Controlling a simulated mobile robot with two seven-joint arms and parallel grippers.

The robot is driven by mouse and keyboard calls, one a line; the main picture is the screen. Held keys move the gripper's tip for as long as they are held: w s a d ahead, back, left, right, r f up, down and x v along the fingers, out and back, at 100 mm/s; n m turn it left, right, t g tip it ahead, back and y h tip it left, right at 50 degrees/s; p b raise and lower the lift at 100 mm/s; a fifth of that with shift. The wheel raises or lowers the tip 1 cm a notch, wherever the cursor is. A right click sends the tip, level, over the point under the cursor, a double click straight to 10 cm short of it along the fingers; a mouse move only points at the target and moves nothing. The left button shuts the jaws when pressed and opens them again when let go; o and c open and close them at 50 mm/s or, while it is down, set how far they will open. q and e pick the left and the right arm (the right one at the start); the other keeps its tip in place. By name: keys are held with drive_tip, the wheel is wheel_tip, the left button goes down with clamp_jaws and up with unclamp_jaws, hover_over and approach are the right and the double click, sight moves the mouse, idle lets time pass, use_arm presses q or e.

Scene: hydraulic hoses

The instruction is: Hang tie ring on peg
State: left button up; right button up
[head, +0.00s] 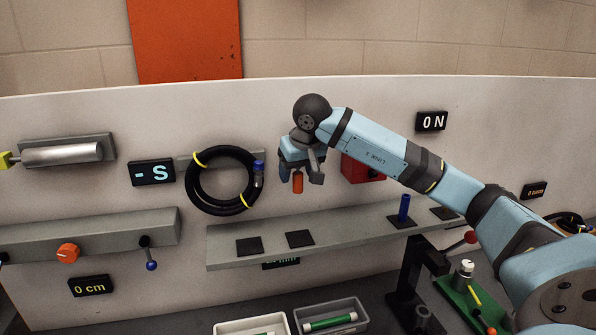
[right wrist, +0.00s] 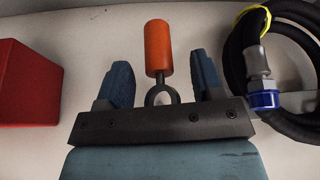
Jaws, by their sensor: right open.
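An orange cylinder (head: 297,183) with a dark ring on one end shows just below my right gripper (head: 301,171). In the right wrist view the orange cylinder (right wrist: 157,48) and its dark ring (right wrist: 162,95) lie between the two spread blue fingers of my right gripper (right wrist: 163,82), with a gap on each side. The ring's lower part is hidden behind the gripper body. I cannot tell what supports it. No bare peg can be made out near it. My right gripper is open in front of the white panel. My left gripper is not in view.
A black hose coil (head: 207,208) with yellow ties hangs left of my gripper, its blue-capped end (head: 258,167) close by. A red box (head: 361,168) is on the right. Below runs a grey shelf (head: 345,235) with dark pads and a blue upright cylinder (head: 404,207).

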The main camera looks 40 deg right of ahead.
drive_tip(key=b+v, duration=0.1)
drive_tip(key=v, duration=1.3)
drive_tip(key=shift+a+f, duration=0.1)
drive_tip(key=shift+f, duration=0.05)
